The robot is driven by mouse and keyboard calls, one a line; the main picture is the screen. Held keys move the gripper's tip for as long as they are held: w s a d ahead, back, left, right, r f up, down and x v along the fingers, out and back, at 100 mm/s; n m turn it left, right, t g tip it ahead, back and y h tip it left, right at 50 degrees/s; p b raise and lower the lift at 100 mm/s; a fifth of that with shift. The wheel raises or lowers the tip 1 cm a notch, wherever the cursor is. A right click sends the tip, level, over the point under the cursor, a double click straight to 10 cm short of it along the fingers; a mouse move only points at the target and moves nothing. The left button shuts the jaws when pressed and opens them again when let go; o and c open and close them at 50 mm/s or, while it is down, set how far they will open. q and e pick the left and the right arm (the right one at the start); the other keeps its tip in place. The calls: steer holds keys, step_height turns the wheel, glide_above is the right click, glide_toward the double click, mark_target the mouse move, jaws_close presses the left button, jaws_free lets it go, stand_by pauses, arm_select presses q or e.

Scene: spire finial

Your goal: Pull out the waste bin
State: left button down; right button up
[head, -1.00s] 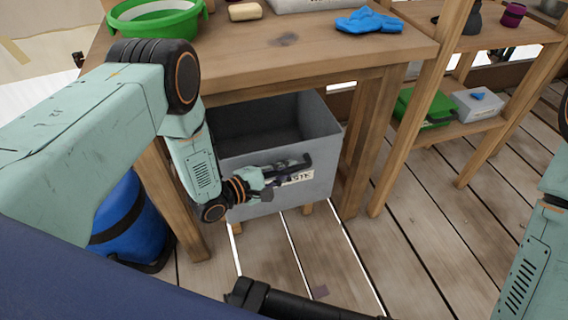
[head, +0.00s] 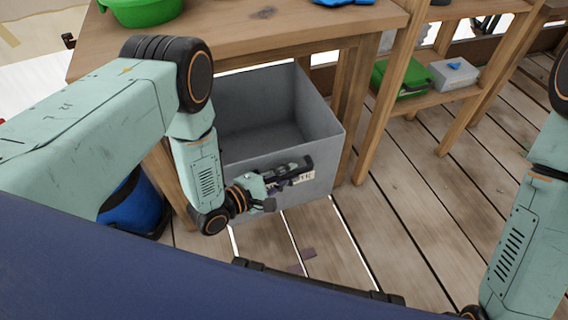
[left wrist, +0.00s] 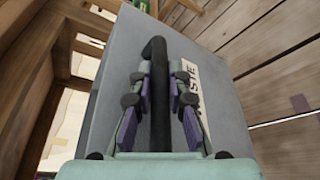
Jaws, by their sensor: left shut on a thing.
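The waste bin (head: 318,132) is a grey open-topped box below the wooden workbench, and its front part sticks out past the bench's front edge. Its inside looks empty where I can see it. In the left wrist view the bin's front (left wrist: 222,122) carries a black bar handle (left wrist: 157,62) and a white label (left wrist: 196,85) partly hidden by a finger. My left gripper (head: 285,175) is at the bin's front, its fingers shut around the handle; it also shows in the left wrist view (left wrist: 160,100). My right arm shows at the right edge, but its gripper is out of view.
The wooden workbench (head: 235,32) stands over the bin, with a green basin (head: 143,10) on top. A blue barrel (head: 135,205) stands left of the bin. A shelf at right holds a green case (head: 400,78) and a grey box (head: 453,74). The plank floor in front is mostly clear.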

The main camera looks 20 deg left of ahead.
arm_select(q)
steer(key=s+d, duration=0.1)
steer(key=s+d+p, duration=0.1)
steer(key=s, duration=0.1)
steer(key=shift+s+d, duration=0.1)
steer(key=shift+s, duration=0.05)
stand_by(0.4)
steer(key=c, duration=1.6)
jaws_free()
steer(key=shift+o, duration=0.2)
steer(key=v, duration=1.2)
steer(key=shift+r, duration=0.15)
